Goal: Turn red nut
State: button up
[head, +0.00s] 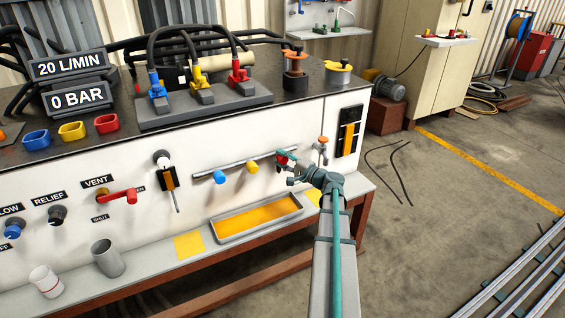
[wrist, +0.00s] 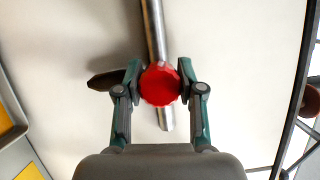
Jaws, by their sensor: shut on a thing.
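The red nut (wrist: 161,85) sits on a grey metal rod (wrist: 154,30) that runs along the front of the white panel. My gripper (wrist: 160,84) has one finger on each side of the nut and is shut on it. In the head view my gripper (head: 288,168) is at the right end of the rod, and a small part of the red nut (head: 282,158) shows beside the fingers. A blue nut (head: 220,177) and a yellow nut (head: 252,166) sit further left on the same rod.
A grey tray with a yellow bottom (head: 217,238) lies on the ledge below the rod. An orange-topped valve (head: 322,143) and a black switch box (head: 348,131) are close on the right. The red vent lever (head: 124,195) is at left.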

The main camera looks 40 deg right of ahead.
jog(key=shift+m, duration=0.3)
jog(key=o, duration=1.2)
jog(key=shift+c, duration=0.2)
jog(key=s+d, duration=0.2)
jog(key=s, duration=0.9)
jog(key=shift+s+f, duration=0.3)
jog(key=shift+s, duration=0.1)
jog(key=shift+d, duration=0.1)
